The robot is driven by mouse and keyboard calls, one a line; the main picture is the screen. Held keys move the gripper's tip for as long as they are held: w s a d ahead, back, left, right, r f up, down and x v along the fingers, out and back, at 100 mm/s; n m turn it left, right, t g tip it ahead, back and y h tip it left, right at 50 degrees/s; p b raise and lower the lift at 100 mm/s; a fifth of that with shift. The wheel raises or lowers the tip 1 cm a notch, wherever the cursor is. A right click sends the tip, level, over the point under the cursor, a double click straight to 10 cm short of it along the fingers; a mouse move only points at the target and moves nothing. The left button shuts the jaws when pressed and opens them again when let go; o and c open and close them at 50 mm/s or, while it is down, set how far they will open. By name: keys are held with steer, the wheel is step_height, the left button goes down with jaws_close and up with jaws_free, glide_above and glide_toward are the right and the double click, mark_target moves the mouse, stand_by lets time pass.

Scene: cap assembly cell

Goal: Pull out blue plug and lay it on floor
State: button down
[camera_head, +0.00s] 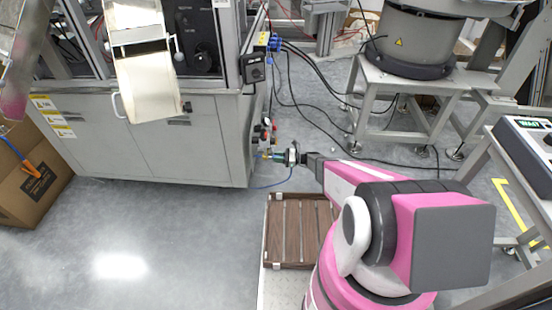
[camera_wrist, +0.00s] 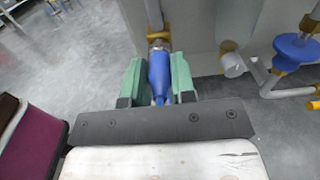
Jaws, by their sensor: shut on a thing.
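The blue plug (camera_wrist: 159,72) shows in the wrist view, upright in the picture between the two green fingers of my gripper (camera_wrist: 160,82). The fingers are shut on it. The far end of the plug meets a brass fitting (camera_wrist: 158,37) on a pipe at the grey machine cabinet, and I see no gap between them. In the head view my gripper (camera_head: 277,156) is at the cabinet's right side, low down by the fittings. The plug itself is too small to make out there.
A blue-handled valve (camera_wrist: 297,48) and pipes stand close to the gripper's right. The grey cabinet (camera_head: 175,140) is beside it. A brown slatted pallet (camera_head: 293,232) lies below my arm. Black cables (camera_head: 305,110) cross the floor behind. Grey floor (camera_head: 180,235) at the front left is clear.

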steer(key=shift+d, duration=0.15)
steer(key=shift+d, duration=0.35)
steer(key=shift+d, duration=0.35)
steer(key=shift+s+d, duration=0.1)
steer(key=shift+d, duration=1.6)
steer(key=shift+f, duration=0.15)
